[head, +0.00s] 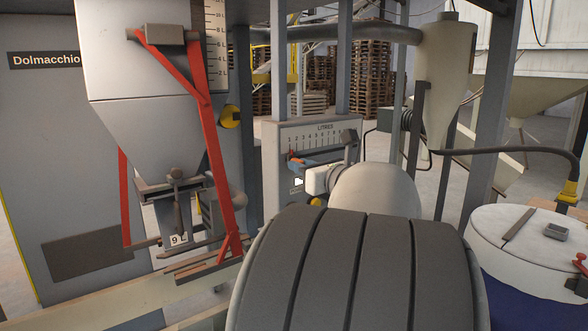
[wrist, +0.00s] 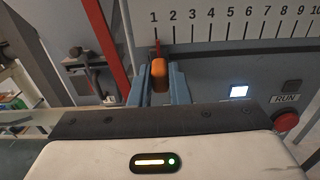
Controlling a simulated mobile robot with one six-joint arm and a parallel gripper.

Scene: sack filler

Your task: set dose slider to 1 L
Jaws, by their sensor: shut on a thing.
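The dose scale (wrist: 232,22) is a pale plate with black numbers, marked LITRES in the head view (head: 325,127). The dose slider's orange knob (wrist: 159,76) is between the two blue-grey fingers of my gripper (wrist: 158,70), which is shut on it. A thin red pointer (wrist: 157,46) stands above the knob, just under the 1 mark and left of the 2. In the head view, my arm partly covers the slider area, and a small red tip (head: 291,154) shows near the scale's left end.
A lit white button (wrist: 239,92), a RUN label (wrist: 286,99) and a red button (wrist: 286,121) are right of my gripper. A white-lidded drum (head: 515,240) stands at right.

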